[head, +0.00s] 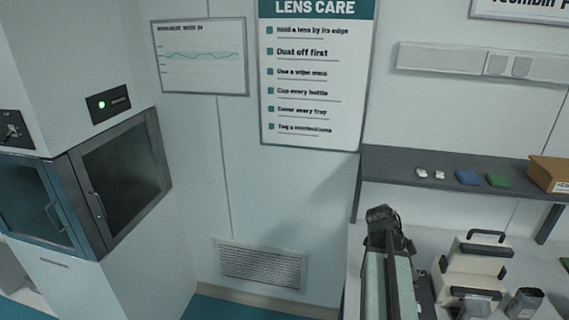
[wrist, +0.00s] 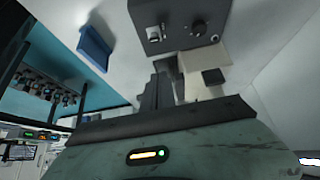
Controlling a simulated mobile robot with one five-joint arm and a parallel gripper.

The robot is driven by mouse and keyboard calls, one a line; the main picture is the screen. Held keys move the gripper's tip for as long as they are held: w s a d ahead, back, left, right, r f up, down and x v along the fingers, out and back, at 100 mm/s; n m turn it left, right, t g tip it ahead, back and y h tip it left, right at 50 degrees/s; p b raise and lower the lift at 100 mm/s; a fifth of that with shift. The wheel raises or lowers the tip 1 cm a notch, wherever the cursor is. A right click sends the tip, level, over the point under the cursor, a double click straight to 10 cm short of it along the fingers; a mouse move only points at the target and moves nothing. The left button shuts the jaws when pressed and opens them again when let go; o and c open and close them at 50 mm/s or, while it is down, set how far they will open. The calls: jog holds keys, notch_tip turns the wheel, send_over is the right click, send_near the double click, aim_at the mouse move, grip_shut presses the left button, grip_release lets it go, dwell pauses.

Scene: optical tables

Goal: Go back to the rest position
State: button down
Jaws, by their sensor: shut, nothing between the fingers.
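My gripper (wrist: 166,86) shows in the wrist view as dark fingers beyond a pale green housing with a small orange light. The fingers are shut and hold nothing. In the head view, my pale green and dark arm stands folded over the bench at the lower right. I cannot clearly make out the fingertips there.
A grey shelf (head: 405,170) on the wall holds small white, blue and green items and a cardboard box (head: 548,174). A cream case (head: 472,268) and a dark cup (head: 525,303) stand right of my arm. A glass-door cabinet (head: 125,185) is at left.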

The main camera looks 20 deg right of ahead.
jog(key=w+a+f+n+t+b, duration=0.1)
jog(key=w+a+f+n+b, duration=0.1)
jog(key=w+a, duration=0.35)
jog(key=w+a+f+n+t+y+b, duration=0.1)
jog(key=w+a+f+n, duration=0.15)
jog(key=a, duration=0.65)
jog(key=w+a+f+n+t+b, duration=0.1)
jog(key=w+a+f+n+b, duration=0.15)
jog(key=a, duration=0.45)
jog(key=a+f+n+y, duration=0.2)
jog(key=a+n, duration=0.6)
jog(key=a, duration=0.1)
jog(key=a+f+n+y, duration=0.1)
jog(key=a+n+y, duration=0.2)
jog(key=a+n, duration=0.5)
jog(key=shift+a+f+n+b, duration=0.4)
jog(key=shift+a+b, duration=0.05)
jog(key=shift+a, duration=0.75)
jog(key=shift+a, duration=0.1)
